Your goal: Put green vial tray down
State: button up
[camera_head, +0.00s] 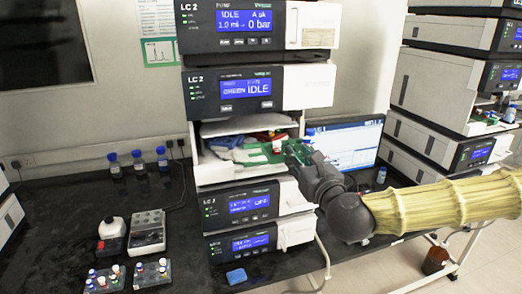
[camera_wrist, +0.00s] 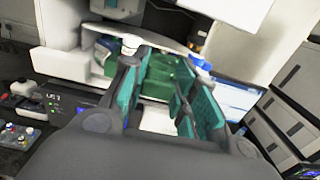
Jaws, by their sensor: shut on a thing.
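The green vial tray (camera_head: 250,156) is in the open compartment of the middle LC 2 stack, and also shows in the wrist view (camera_wrist: 165,72). My gripper (camera_head: 294,153) reaches in from the right and is shut on the tray's near right part. In the wrist view my gripper's teal-padded fingers (camera_wrist: 165,78) stand either side of green tray material. A white-capped vial (camera_head: 277,146) stands by the fingers. Whether the tray rests fully on the compartment floor is hidden.
The LC 2 modules (camera_head: 260,88) stand above and below the compartment, with white side walls close by. A monitor (camera_head: 352,143) is just right of the stack. Blue-capped bottles (camera_head: 138,161) and small vial racks (camera_head: 152,273) stand on the dark bench at left.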

jog(key=w+a+f+p, duration=0.1)
jog(key=w+a+p, duration=0.2)
jog(key=w, duration=0.1)
jog(key=w+a+f+p, duration=0.2)
jog(key=w+a+p, duration=0.1)
jog(key=w, duration=0.1)
jog(key=w+a+f+p, duration=0.1)
jog(key=w+a+p, duration=0.2)
jog(key=w, duration=0.1)
jog(key=shift+w+f, duration=0.3)
jog(key=shift+w, duration=0.05)
jog(key=shift+d+f, duration=0.1)
jog(key=shift+f, duration=0.1)
jog(key=shift+f+b, duration=0.6)
jog(key=shift+b, duration=0.45)
jog(key=o, duration=1)
jog(key=shift+o, duration=0.2)
jog(key=shift+r+p, duration=0.2)
jog(key=shift+p, duration=0.1)
